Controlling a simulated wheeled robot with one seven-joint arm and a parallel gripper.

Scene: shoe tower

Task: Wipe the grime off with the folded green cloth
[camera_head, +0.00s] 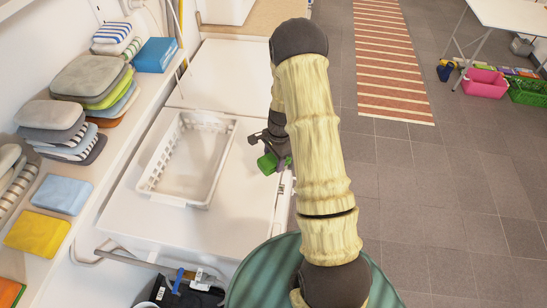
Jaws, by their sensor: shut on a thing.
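My gripper (268,148) is at the right edge of the white surface, just right of the white basket. It is shut on the folded green cloth (268,163), which shows as a small bright green piece below the jaws. A purple bit shows beside the cloth; I cannot tell what it is. My arm hides part of the area right of the gripper. I cannot make out any grime in this view, and whether the cloth touches the surface is unclear.
An empty white basket (209,122) stands on the white surface (240,205) left of my gripper. A shelf at the left holds stacked folded cloths, with a blue (62,194) and a yellow one (38,233) nearer. Grey floor and a striped rug (393,60) lie right.

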